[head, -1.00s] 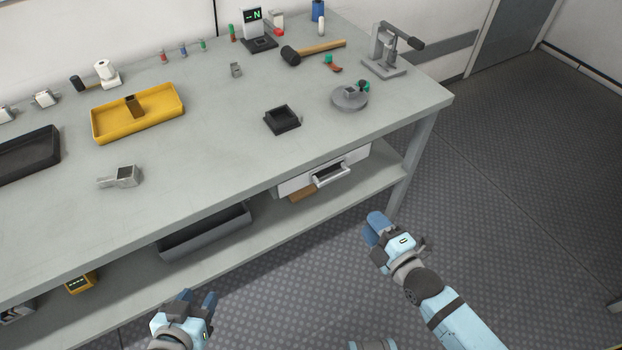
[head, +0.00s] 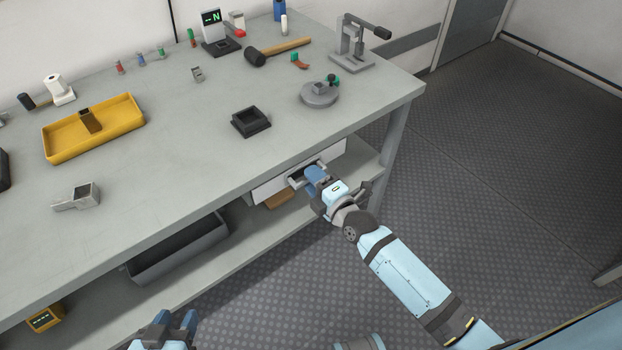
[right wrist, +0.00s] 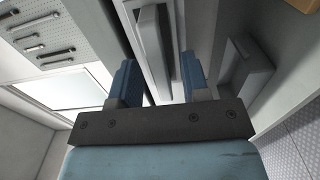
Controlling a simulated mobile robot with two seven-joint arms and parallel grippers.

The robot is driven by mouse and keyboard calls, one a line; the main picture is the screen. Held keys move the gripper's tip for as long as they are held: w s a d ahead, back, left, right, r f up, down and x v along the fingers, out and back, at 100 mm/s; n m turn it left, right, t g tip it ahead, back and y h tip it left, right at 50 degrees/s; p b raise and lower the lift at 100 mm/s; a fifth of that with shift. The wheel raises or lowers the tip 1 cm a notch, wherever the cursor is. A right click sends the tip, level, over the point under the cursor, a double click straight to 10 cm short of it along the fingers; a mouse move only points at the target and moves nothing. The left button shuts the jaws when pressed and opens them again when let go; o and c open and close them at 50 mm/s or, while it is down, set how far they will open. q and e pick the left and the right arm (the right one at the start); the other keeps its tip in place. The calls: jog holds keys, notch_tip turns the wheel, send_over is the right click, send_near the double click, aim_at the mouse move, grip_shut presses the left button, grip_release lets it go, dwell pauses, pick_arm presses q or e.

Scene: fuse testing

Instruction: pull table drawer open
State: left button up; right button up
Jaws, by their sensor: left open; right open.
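The white table drawer (head: 268,188) hangs under the workbench top and looks closed or nearly so. Its grey bar handle (head: 296,181) is partly hidden by my right gripper in the head view. My right gripper (head: 313,174) is at the handle, open. In the right wrist view the two blue fingertips (right wrist: 160,75) are spread apart, with the handle (right wrist: 154,45) ahead between them. I cannot tell whether the fingers touch it. My left gripper (head: 178,325) is open and empty at the bottom edge of the head view, away from the drawer.
The workbench top (head: 190,130) carries a yellow tray (head: 60,149), a black square holder (head: 251,122), a round grey stand (head: 319,95), a mallet (head: 277,50) and a press (head: 352,45). A grey bin (head: 180,250) sits on the lower shelf. The floor at right is clear.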

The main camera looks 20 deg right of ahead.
pick_arm(q)
jog(key=shift+r, duration=0.3)
pick_arm(e)
jog(key=shift+w+a, duration=0.2)
jog(key=shift+w, duration=0.3)
grip_shut()
pick_arm(q)
jog(key=r+p, duration=0.1)
jog(key=p, duration=0.3)
jog(key=g+p, duration=0.1)
jog(key=p, duration=0.4)
jog(key=shift+s+a+r+y, duration=0.3)
jog(key=shift+s+a+r, duration=0.05)
jog(key=shift+a, duration=0.05)
pick_arm(e)
jog(key=v, duration=1.9)
pick_arm(q)
jog(key=shift+r, duration=0.1)
pick_arm(e)
jog(key=shift+r, duration=0.1)
jog(key=shift+c, duration=0.7)
grip_release()
pick_arm(q)
jog(key=shift+a, duration=0.15)
pick_arm(e)
jog(key=shift+o, duration=0.7)
